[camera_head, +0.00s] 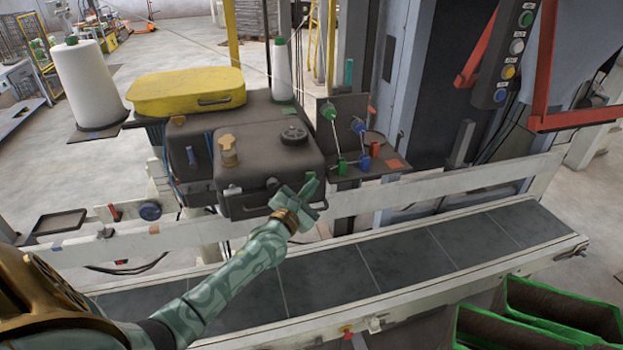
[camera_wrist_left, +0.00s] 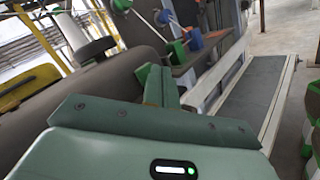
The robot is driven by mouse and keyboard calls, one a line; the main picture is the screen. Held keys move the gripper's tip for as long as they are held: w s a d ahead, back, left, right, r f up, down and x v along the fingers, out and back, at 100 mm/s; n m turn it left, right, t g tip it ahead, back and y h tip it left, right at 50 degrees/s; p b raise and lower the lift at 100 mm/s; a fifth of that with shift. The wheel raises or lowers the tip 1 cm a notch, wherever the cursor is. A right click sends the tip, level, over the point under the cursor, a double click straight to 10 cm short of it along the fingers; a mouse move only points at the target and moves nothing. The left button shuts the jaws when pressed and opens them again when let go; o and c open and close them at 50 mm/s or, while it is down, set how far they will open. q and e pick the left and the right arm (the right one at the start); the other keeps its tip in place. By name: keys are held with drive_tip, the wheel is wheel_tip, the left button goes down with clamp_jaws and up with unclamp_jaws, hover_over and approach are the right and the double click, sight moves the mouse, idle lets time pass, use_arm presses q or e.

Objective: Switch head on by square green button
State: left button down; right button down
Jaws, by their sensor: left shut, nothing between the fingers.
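The dark sewing head (camera_head: 262,165) stands behind the conveyor, with a brass-coloured cap and a black knob on top. A small squarish green block (camera_head: 342,168) sits on the dark bracket at its right, beside a blue block (camera_head: 364,162); I cannot tell whether the green one is a button. In the left wrist view the green block (camera_wrist_left: 180,51) shows beyond my fingers. My left gripper (camera_head: 310,188) is shut and empty in front of the head's lower right corner, left of and below the green block. My right gripper is not in view.
A conveyor belt (camera_head: 320,262) runs along the front, with a pale rail (camera_head: 430,192) behind it. A hanging control box (camera_head: 505,55) with several round buttons, the top one green, is at upper right. Red bars (camera_head: 550,70) stand beside it. Green-edged bins (camera_head: 550,325) are at lower right.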

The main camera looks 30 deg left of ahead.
use_arm(q)
drive_tip(key=shift+w+a, duration=0.3)
drive_tip(key=shift+a, duration=0.05)
idle(0.9)
drive_tip(key=shift+s+d+p, duration=0.4)
drive_tip(key=shift+s+d, duration=0.25)
drive_tip(key=shift+d, duration=0.05)
drive_tip(key=s+d+p, duration=0.3)
drive_tip(key=s+d, duration=0.1)
drive_tip(key=shift+d, duration=0.3)
drive_tip(key=shift+w, duration=0.1)
